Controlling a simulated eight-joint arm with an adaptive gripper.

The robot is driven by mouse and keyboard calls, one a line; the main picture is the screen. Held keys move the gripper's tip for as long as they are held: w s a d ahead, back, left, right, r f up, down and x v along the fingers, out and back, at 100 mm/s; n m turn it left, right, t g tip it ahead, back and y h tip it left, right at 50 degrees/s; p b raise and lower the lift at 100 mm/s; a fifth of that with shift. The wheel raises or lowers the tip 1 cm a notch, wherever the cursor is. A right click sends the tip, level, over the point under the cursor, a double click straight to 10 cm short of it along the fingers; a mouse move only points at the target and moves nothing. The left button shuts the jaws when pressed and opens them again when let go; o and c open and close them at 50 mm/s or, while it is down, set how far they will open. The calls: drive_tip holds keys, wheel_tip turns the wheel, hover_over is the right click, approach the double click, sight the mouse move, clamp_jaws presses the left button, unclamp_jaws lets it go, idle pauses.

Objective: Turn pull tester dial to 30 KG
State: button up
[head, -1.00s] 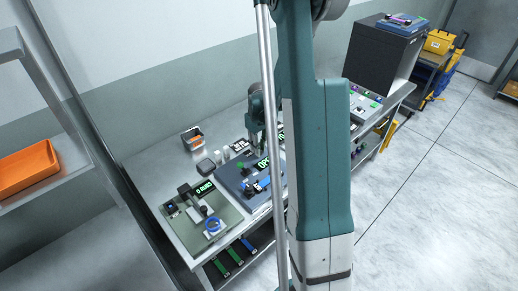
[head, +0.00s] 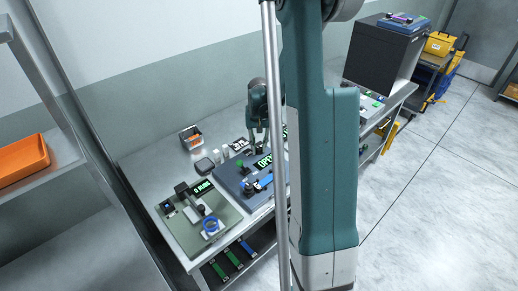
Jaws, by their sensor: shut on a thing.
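The pull tester (head: 233,184) is a blue-grey box on the steel bench, with a display reading "OPEN" in green and a blue clamp lever on its front. A green knob stands on its left part. My gripper (head: 256,150) points down at the back of the tester, its fingers closed around a small dark part that looks like the dial. The fingers hide most of it, and I cannot read its setting. My upright arm hides the tester's right side.
A green-grey device (head: 184,226) with a lit display and a blue ring sits at the bench's front left. A small bin (head: 191,139) stands behind. An orange tray (head: 20,165) lies on the left shelf. A black cabinet (head: 378,58) stands right of my arm.

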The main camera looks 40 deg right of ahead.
sight(259, 149)
drive_tip(key=shift+m, duration=0.3)
drive_tip(key=o, duration=0.9)
drive_tip(key=shift+r, duration=0.15)
wheel_tip(259, 149, up, 12)
idle(0.5)
idle(0.4)
